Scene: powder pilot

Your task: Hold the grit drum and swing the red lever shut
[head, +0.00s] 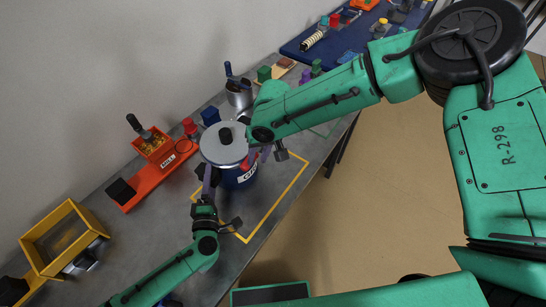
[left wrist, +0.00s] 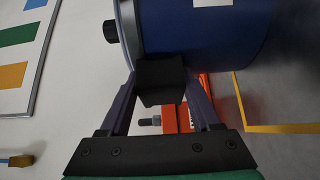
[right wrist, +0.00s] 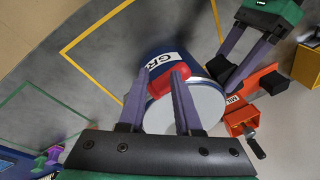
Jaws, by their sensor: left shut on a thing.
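The grit drum (head: 242,178) is blue with a grey lid and stands upright on the grey bench. Its label is partly hidden in the head view and shows in part in the right wrist view (right wrist: 161,61). My left gripper (head: 208,175) is shut on the drum's black side grip (left wrist: 162,82). The red lever (right wrist: 160,76) is at the drum's rim; in the head view it is mostly hidden behind my right gripper (head: 255,158). In the right wrist view my right gripper (right wrist: 163,74) has its fingers apart, with the lever at the fingertips. I cannot tell if they touch.
A yellow outline (head: 290,190) on the bench surrounds the drum's area. An orange mill (head: 150,175) stands left of the drum, and a yellow tray (head: 62,240) further left. A metal cylinder (head: 238,95) and small blocks stand behind. The bench's front edge is close.

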